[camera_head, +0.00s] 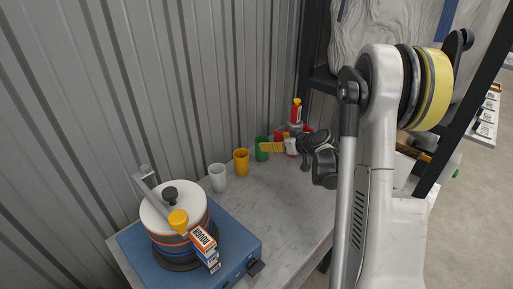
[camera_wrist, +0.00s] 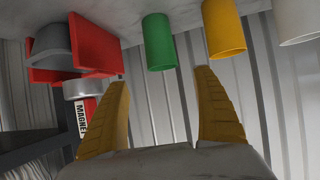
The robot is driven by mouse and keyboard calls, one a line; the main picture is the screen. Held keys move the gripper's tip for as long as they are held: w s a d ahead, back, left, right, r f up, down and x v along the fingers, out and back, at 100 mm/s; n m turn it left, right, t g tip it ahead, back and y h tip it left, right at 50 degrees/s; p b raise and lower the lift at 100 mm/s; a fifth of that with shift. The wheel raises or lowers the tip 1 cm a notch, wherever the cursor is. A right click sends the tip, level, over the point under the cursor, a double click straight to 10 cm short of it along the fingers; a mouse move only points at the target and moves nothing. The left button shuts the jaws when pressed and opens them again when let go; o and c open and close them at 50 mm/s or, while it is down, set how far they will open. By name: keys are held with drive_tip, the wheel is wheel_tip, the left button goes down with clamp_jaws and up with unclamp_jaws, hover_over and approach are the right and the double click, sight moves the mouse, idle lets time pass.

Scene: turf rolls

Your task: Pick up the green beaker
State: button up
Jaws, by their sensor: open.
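The green beaker (camera_head: 262,148) stands on the grey bench, close to the corrugated wall, to the right of a yellow beaker. In the wrist view, which looks upside down, the green beaker (camera_wrist: 159,42) is at the top middle, beyond the fingertips and between their lines. My gripper (camera_wrist: 163,78) has two yellow ribbed fingers, spread wide with nothing between them. In the head view my gripper (camera_head: 264,147) reaches in from the right, and its yellow fingers overlap the view of the green beaker, hiding part of it.
A yellow beaker (camera_head: 241,162) (camera_wrist: 224,28) and a white beaker (camera_head: 218,177) stand in a row beside the green one. A red holder (camera_wrist: 78,48) is on the other side. A blue machine (camera_head: 232,240) fills the bench's near end. Bare bench lies in front of the beakers.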

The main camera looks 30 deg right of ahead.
sight(265, 141)
drive_tip(key=b+x, duration=0.1)
drive_tip(key=x, duration=0.3)
drive_tip(key=shift+f, duration=0.15)
drive_tip(key=b+x, duration=0.1)
drive_tip(key=x, duration=0.1)
drive_tip(key=b+x, duration=0.1)
drive_tip(key=x, duration=0.1)
drive_tip(key=shift+a+f, duration=0.25)
drive_tip(key=shift+f, duration=0.05)
drive_tip(key=shift+w, duration=0.35)
drive_tip(key=c, duration=1.3)
